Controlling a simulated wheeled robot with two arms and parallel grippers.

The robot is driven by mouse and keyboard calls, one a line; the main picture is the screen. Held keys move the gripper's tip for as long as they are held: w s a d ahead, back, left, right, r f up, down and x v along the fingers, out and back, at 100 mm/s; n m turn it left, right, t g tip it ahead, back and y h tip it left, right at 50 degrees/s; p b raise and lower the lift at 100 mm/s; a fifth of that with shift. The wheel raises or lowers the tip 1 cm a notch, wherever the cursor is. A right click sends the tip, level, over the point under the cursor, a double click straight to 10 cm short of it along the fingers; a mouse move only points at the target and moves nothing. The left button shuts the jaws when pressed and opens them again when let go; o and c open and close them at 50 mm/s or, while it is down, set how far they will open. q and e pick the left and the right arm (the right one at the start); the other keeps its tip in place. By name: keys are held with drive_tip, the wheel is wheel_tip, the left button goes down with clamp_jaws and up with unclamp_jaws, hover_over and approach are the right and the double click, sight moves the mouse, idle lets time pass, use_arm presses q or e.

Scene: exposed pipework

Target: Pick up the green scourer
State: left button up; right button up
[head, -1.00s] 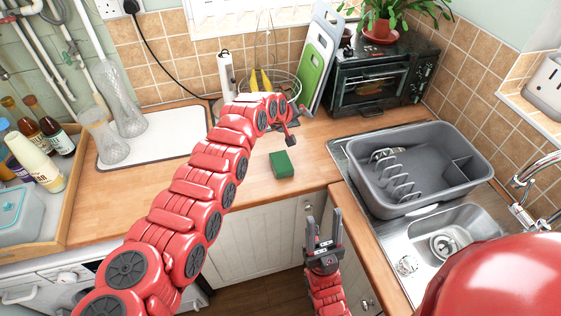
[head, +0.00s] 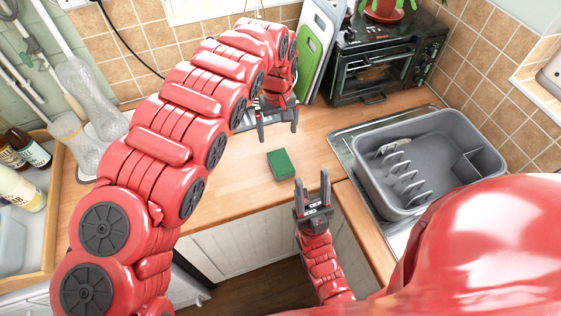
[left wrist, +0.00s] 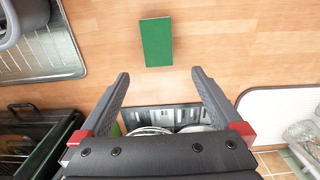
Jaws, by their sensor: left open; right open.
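The green scourer (head: 281,164) is a small dark green block lying flat on the wooden counter near its front edge. My left gripper (head: 277,133) is open and empty, above the counter and behind the scourer. In the left wrist view the scourer (left wrist: 156,42) lies past the open fingertips (left wrist: 158,75), apart from them and roughly centred between them. My right gripper (head: 312,183) is open and empty, its fingers pointing up, low in front of the counter edge and right of the scourer.
A grey dish rack (head: 428,160) stands on the sink at right. A toaster oven (head: 385,62) and green and white chopping boards (head: 316,45) stand at the back. Bottles in a wooden tray (head: 55,215) are at left. The counter around the scourer (head: 245,170) is clear.

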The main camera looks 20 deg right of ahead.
use_arm(q)
drive_tip(key=p, duration=0.2)
hover_over(281, 161)
drive_tip(key=w, duration=0.1)
drive_tip(key=f, duration=0.6)
drive_tip(key=shift+w+a+f, duration=0.1)
drive_tip(key=shift+a, duration=0.15)
drive_tip(key=shift+f+p, duration=0.3)
drive_tip(key=shift+f, duration=0.15)
drive_tip(key=shift+f+p, duration=0.35)
drive_tip(key=shift+p, duration=0.15)
drive_tip(key=f, duration=0.1)
drive_tip(key=s+f+p, duration=0.1)
drive_tip(key=f, duration=0.1)
drive_tip(key=shift+s+d, duration=0.2)
drive_tip(key=shift+d, duration=0.15)
drive_tip(key=shift+w+a+f, duration=0.1)
drive_tip(key=shift+a+f, duration=0.05)
drive_tip(key=shift+f, duration=0.6)
drive_tip(key=c, duration=1.2)
drive_tip(key=shift+c, duration=0.2)
drive_tip(key=shift+r, duration=0.1)
